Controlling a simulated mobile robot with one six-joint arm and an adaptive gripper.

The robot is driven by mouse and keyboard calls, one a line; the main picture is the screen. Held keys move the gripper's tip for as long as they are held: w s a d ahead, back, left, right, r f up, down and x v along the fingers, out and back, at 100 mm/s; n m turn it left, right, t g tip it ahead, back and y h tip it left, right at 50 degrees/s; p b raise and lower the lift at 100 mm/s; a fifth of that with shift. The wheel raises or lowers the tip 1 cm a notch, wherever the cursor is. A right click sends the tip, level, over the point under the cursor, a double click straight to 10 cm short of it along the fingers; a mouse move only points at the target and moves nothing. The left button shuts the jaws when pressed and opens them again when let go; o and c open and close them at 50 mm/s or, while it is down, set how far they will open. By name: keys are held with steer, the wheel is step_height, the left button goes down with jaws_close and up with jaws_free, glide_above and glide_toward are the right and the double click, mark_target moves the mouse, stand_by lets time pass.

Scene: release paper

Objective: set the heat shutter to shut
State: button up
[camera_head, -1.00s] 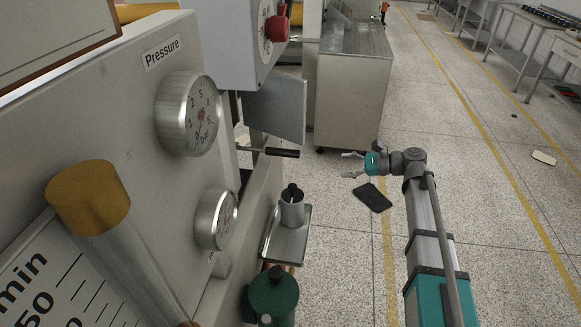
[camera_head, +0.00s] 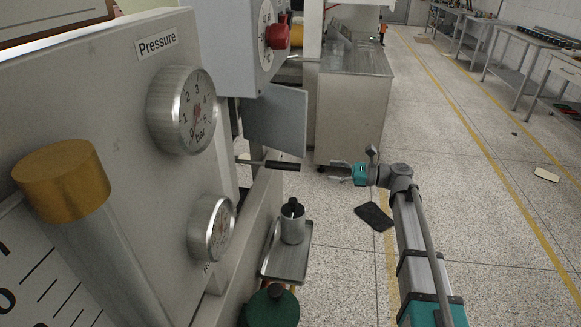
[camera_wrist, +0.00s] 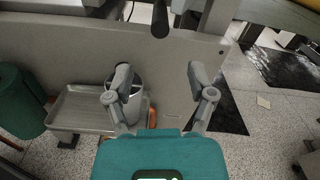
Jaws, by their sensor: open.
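A thin metal rod with a black handle (camera_head: 283,166) sticks out to the right from the side of the grey apparatus. It seems to be the shutter's handle, though no label shows this. A flat grey plate (camera_head: 278,120) stands just above and behind it. My gripper (camera_head: 336,173) is open and empty, a short gap to the right of the handle's end, at about its height in the picture. In the wrist view the black handle (camera_wrist: 160,18) is end-on at the top centre, beyond my open fingertips (camera_wrist: 158,78) and not between them.
A small metal canister (camera_head: 292,226) stands on a tray (camera_head: 270,262) below the handle, with a green container (camera_head: 270,308) nearer. Pressure gauges (camera_head: 195,112) are on the panel at left. A steel cabinet (camera_head: 350,110) stands behind.

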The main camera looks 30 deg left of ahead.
mark_target(290, 166)
steer(key=x, duration=1.3)
steer(key=shift+a, duration=0.15)
steer(key=shift+c, duration=0.3)
jaws_close()
